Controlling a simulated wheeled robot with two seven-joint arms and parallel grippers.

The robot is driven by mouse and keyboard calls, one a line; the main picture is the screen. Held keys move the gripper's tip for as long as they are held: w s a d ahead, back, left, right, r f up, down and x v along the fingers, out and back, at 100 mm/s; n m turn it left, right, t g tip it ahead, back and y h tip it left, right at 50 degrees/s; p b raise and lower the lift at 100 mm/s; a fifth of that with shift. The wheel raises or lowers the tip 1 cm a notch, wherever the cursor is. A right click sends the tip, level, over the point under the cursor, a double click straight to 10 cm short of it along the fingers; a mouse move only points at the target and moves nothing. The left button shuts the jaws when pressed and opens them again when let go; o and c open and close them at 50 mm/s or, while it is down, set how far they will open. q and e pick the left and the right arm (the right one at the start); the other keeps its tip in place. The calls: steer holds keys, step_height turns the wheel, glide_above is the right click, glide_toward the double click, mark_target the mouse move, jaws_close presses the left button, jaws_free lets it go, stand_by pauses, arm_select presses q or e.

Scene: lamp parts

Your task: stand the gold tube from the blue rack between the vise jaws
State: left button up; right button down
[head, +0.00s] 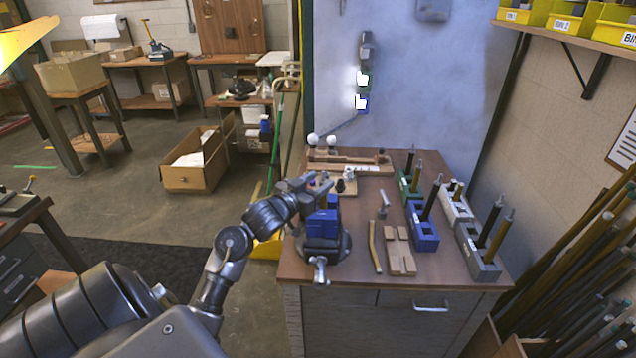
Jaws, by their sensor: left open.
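The blue vise (322,224) stands at the front left of the workbench, its jaws facing up. My left gripper (322,184) is open just above the vise jaws. A small gold-coloured upright piece (327,190) shows by its fingertips, over the jaws. It looks like the top of a gold tube, but the gripper and vise hide most of it, so I cannot tell how it is seated. The blue rack (424,238) stands right of the middle of the bench, with a dark tube (431,199) leaning in it. No gold tube shows in that rack. My right gripper is out of view.
Green (405,188), white (455,208) and grey (477,254) racks with tubes stand around the blue one. A wooden fixture (350,168) lies at the back.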

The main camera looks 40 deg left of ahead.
arm_select(q)
steer(key=s+b, duration=0.2)
steer(key=s, duration=0.8)
steer(key=shift+s+d, duration=0.15)
steer(key=shift+s, duration=0.25)
steer(key=shift+f, duration=0.1)
